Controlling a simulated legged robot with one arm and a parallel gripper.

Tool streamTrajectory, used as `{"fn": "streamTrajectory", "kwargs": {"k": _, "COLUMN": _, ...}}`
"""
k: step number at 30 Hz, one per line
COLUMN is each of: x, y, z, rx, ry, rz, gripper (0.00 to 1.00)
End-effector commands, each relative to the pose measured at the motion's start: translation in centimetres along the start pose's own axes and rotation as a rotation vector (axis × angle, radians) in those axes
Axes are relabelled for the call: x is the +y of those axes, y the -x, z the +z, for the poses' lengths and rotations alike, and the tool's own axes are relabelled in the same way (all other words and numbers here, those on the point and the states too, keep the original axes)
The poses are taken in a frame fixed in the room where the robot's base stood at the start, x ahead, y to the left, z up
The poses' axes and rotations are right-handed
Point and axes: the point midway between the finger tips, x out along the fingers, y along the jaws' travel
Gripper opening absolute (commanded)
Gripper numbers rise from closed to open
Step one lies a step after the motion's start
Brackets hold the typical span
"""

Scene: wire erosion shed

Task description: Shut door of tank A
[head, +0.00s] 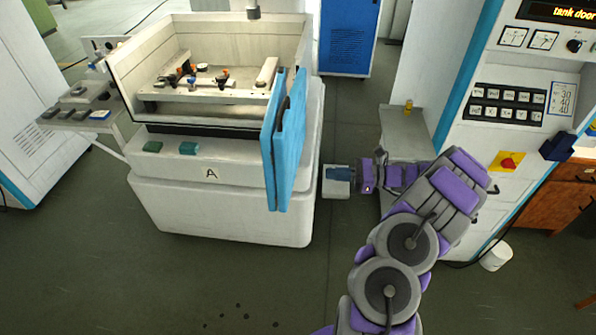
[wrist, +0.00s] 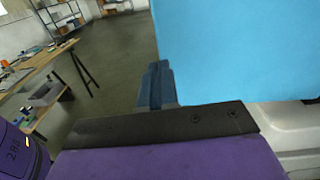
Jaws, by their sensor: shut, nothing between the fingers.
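Tank A (head: 216,196) is a white machine tank marked with an "A" label, left of centre in the head view. Its blue door (head: 287,140) stands swung out at the front right corner, leaving the front of the tank open. The door also fills the upper right of the wrist view (wrist: 235,50). My gripper (head: 338,182) is to the right of the door, apart from it in the head view. The blue-grey fingers (wrist: 155,88) are shut and empty, just left of the door's edge in the wrist view. Whether they touch the door cannot be told.
A control cabinet (head: 520,70) with buttons and a "tank door" display stands at the right. A white bucket (head: 496,257) is on the floor beside it. A blue cabinet (head: 348,35) stands behind.

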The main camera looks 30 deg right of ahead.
Motion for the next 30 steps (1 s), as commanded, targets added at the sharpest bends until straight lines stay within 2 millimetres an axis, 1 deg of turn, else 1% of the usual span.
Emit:
{"fn": "streamTrajectory", "kwargs": {"k": 1, "x": -0.3, "y": 1.1, "z": -0.9, "rx": -0.007, "ry": -0.020, "rz": -0.029, "gripper": 0.00}}
{"fn": "streamTrajectory", "kwargs": {"k": 4, "x": -0.7, "y": 2.3, "z": -1.6, "rx": -0.017, "ry": -0.040, "rz": -0.065, "gripper": 0.00}}
{"fn": "streamTrajectory", "kwargs": {"k": 7, "x": -0.8, "y": 2.5, "z": -1.8, "rx": -0.020, "ry": -0.046, "rz": -0.077, "gripper": 0.00}}
{"fn": "streamTrajectory", "kwargs": {"k": 10, "x": -0.9, "y": 1.7, "z": -1.8, "rx": -0.019, "ry": -0.046, "rz": -0.078, "gripper": 0.00}}
{"fn": "streamTrajectory", "kwargs": {"k": 14, "x": -1.0, "y": -0.2, "z": -1.9, "rx": -0.019, "ry": -0.046, "rz": -0.074, "gripper": 0.00}}
{"fn": "streamTrajectory", "kwargs": {"k": 24, "x": -1.6, "y": -6.8, "z": -1.8, "rx": -0.023, "ry": -0.046, "rz": -0.073, "gripper": 0.00}}
{"fn": "streamTrajectory", "kwargs": {"k": 30, "x": -1.8, "y": -9.7, "z": -1.9, "rx": -0.019, "ry": -0.047, "rz": -0.075, "gripper": 0.00}}
